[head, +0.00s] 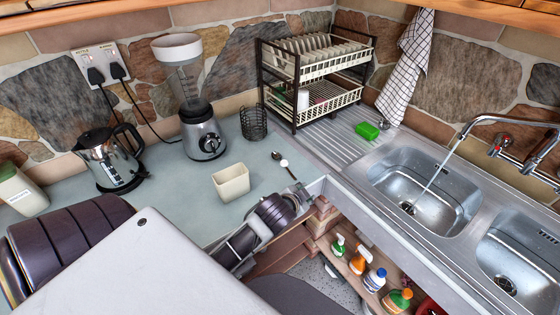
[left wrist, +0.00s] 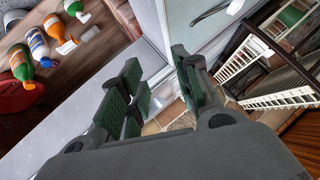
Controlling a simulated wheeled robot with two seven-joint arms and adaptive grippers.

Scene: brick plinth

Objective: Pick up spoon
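A small dark spoon (head: 277,156) lies on the pale countertop (head: 180,195), near its front edge, with a small white patch at its middle. The spoon also seems to show at the top of the left wrist view (left wrist: 209,13), as a thin dark line by a white oval, partly cut off. My left gripper (head: 303,192) is at the counter's front corner, close to the spoon's near end and apart from it. In the left wrist view its green-padded fingers (left wrist: 160,82) are spread with nothing between them. My right gripper is not in view.
A cream tub (head: 232,182) stands left of the spoon. A blender (head: 200,130), a kettle (head: 110,158) and a wire holder (head: 253,123) stand behind. A dish rack (head: 318,95) and a steel sink (head: 425,190) are right. Bottles (head: 375,279) stand on a lower shelf.

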